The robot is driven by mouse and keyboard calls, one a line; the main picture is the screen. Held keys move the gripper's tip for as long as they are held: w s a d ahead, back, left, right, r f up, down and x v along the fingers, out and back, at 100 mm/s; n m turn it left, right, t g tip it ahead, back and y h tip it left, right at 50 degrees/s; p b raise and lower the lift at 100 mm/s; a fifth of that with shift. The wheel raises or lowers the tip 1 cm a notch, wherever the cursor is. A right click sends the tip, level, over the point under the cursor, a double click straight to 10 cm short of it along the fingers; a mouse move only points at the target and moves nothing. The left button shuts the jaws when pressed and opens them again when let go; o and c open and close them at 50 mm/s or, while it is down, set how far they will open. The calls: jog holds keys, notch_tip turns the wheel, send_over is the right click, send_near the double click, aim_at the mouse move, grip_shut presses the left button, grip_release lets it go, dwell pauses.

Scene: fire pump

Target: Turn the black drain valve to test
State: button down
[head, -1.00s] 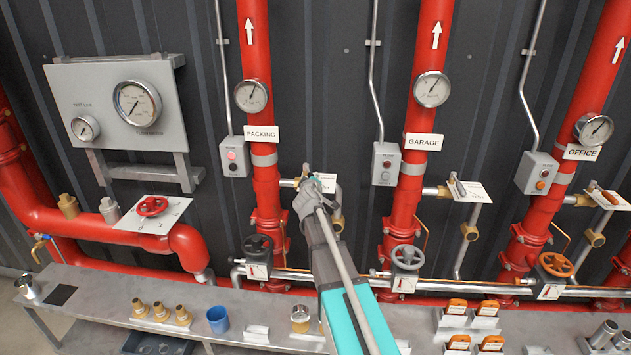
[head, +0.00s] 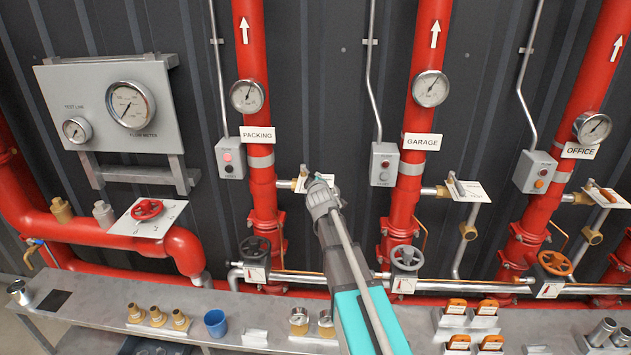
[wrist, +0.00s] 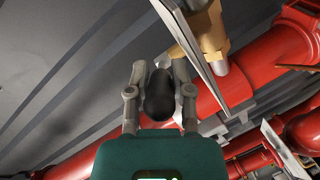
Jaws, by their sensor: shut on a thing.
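The black drain valve's dark, egg-shaped handle (wrist: 159,93) sits between my two fingers in the wrist view. My gripper (wrist: 158,88) is shut on it; it also shows in the head view (head: 317,184), beside the red PACKING pipe. The valve's brass body (wrist: 203,28) shows above the handle in the wrist view, with a white plate (wrist: 185,48) seen nearly edge-on in front of it. In the head view my gripper hides the handle and part of the plate (head: 328,181). The plate's lettering cannot be read.
The red PACKING pipe (head: 262,190) stands just left of my gripper, with a black handwheel (head: 256,248) below. The GARAGE pipe (head: 408,190) and its drain valve (head: 455,186) stand to the right. A grey bench (head: 280,345) holds brass fittings and a blue cup (head: 215,322).

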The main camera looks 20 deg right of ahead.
jog(key=shift+w+r, duration=0.15)
dwell(0.3)
jog(key=c, duration=0.6)
grip_release()
jog(key=shift+a, duration=0.1)
jog(key=shift+c, duration=0.2)
jog(key=shift+o, duration=0.8)
jog(key=shift+c, duration=0.2)
